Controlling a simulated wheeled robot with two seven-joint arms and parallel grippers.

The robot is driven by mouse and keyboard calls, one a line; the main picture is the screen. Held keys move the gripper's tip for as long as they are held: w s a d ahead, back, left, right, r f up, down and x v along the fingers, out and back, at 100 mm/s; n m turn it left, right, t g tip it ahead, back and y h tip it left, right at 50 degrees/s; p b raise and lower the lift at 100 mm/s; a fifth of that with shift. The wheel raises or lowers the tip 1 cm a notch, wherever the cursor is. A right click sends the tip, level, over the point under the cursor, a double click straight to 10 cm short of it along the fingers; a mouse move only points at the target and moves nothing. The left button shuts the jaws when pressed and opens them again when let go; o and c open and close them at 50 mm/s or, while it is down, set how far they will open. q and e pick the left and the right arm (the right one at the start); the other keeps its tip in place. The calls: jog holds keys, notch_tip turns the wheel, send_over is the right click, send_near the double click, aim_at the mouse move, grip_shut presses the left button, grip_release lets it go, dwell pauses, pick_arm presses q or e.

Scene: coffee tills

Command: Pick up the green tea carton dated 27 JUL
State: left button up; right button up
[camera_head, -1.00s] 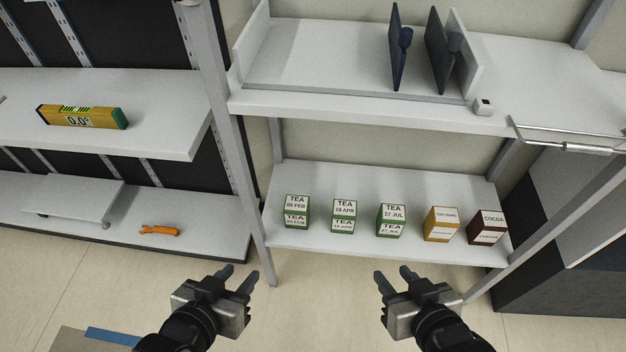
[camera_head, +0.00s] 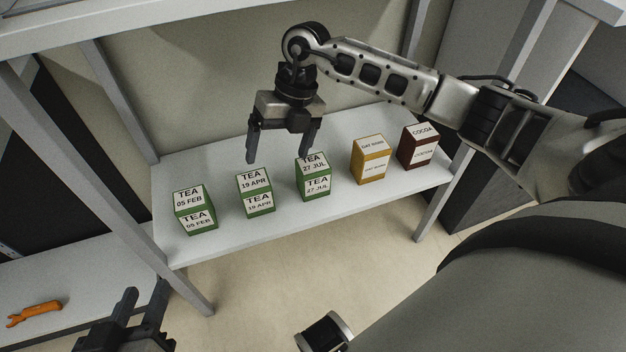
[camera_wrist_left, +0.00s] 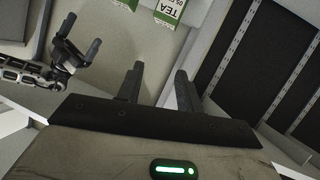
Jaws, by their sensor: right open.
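The green tea carton dated 27 JUL (camera_head: 317,188) stands upright on the lower shelf, in the middle of a row. Its top label is partly covered by a finger of my right gripper (camera_head: 278,157). That gripper is open and empty, pointing down above the row, over the gap between this carton and the 19 APR tea carton (camera_head: 258,203). Whether the finger touches the carton, I cannot tell. My left gripper (camera_head: 146,292) is open and empty at the lower left, away from the cartons; its fingers also show in the left wrist view (camera_wrist_left: 157,78).
The 05 FEB tea carton (camera_head: 196,222) stands at the row's left end. A yellow oat bars carton (camera_head: 371,169) and a brown cocoa carton (camera_head: 417,155) stand at right. Shelf posts (camera_head: 110,185) flank the row. An orange tool (camera_head: 35,312) lies on the left shelf.

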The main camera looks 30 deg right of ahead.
aim_at(313, 164)
jog(key=w+d+m+h+b, duration=0.15)
jog(key=d+h, duration=0.25)
jog(key=d, duration=0.5)
jog(key=f+b, duration=0.1)
jog(key=f, duration=0.5)
jog(key=f+b, duration=0.1)
jog(key=f, duration=0.2)
jog(key=shift+w+b, duration=0.25)
jog(key=shift+b, duration=0.05)
jog(key=shift+f, duration=0.35)
notch_tip(313, 164, down, 4)
jog(key=shift+a+f+b, duration=0.15)
jog(key=shift+b, duration=1.05)
jog(key=shift+f, duration=0.35)
pick_arm(q)
jog(key=shift+w+d+r+n+t+h, duration=0.2)
jog(key=shift+d+r+n+t+h, duration=0.2)
jog(key=shift+d+h, duration=0.2)
jog(key=shift+w+d+r+n+t+h, duration=0.15)
jog(key=shift+d+r+n+t+h, duration=0.1)
jog(key=shift+d+n+t+h, duration=0.3)
pick_arm(e)
jog(key=c, duration=1.1)
